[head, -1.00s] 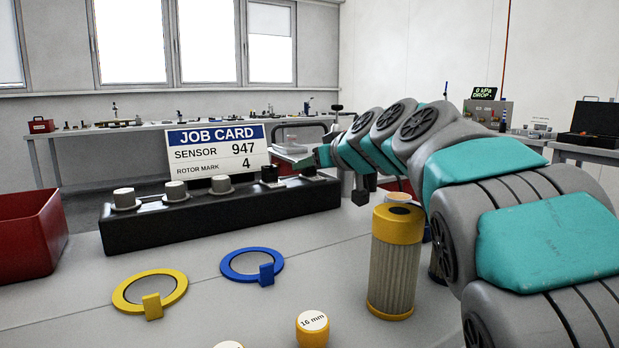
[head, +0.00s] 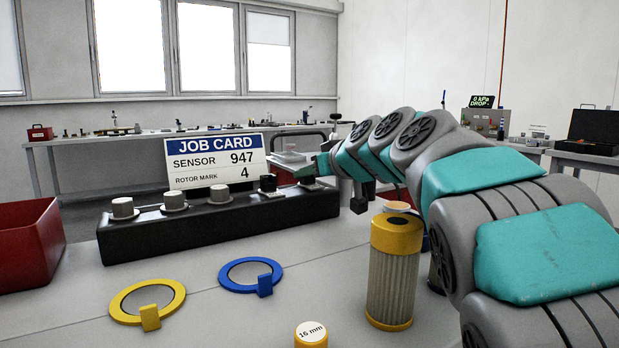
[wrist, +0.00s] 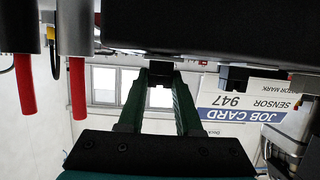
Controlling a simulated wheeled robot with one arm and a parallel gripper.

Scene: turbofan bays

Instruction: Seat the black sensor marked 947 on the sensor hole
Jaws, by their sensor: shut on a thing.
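My gripper (head: 308,172) is at the right end of the black sensor rack (head: 150,240). In the upside-down wrist view, the green fingers of my gripper (wrist: 160,82) are shut on a small dark sensor (wrist: 160,72). Its marking cannot be read. Another black sensor (head: 267,183) stands in the rack just left of my gripper, its marking also unreadable. Several grey-capped sensors (head: 220,188) stand further left in the rack. The job card (head: 214,160) behind the rack reads sensor 947, rotor mark 4. I cannot make out the sensor hole.
A yellow-topped filter (head: 392,275) stands in front of my arm. Yellow (head: 120,312) and blue (head: 226,285) rings and a 16 mm cap (head: 311,337) lie on the bench. A red bin (head: 30,250) is at left. Two red-tipped hanging parts (wrist: 77,100) show in the wrist view.

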